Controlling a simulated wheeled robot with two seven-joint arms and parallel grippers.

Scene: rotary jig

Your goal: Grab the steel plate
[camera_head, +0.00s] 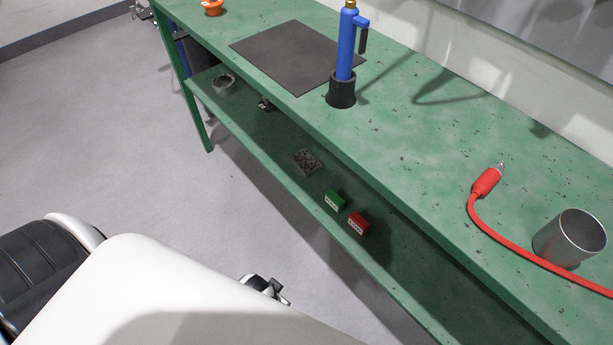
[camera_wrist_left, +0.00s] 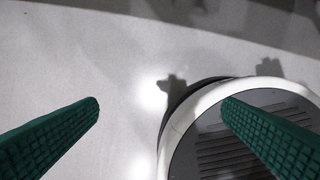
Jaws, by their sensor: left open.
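No piece is plainly marked as the steel plate. A flat, dark grey square sheet (camera_head: 290,58) lies on the green bench top, left of the blue tool. A small, speckled grey flat piece (camera_head: 308,162) lies on the lower shelf; I cannot tell its material. My left gripper (camera_wrist_left: 160,104) shows in the left wrist view as two green ribbed fingers, wide apart and empty, above the grey floor and part of my own base. It is away from both pieces.
On the green bench (camera_head: 420,130) stand a blue tool (camera_head: 346,45) in a black holder (camera_head: 341,92) and a metal cup (camera_head: 568,240) beside a red cable (camera_head: 487,182). An orange item (camera_head: 212,7) sits far left. Green (camera_head: 335,201) and red (camera_head: 358,223) boxes lie on the shelf.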

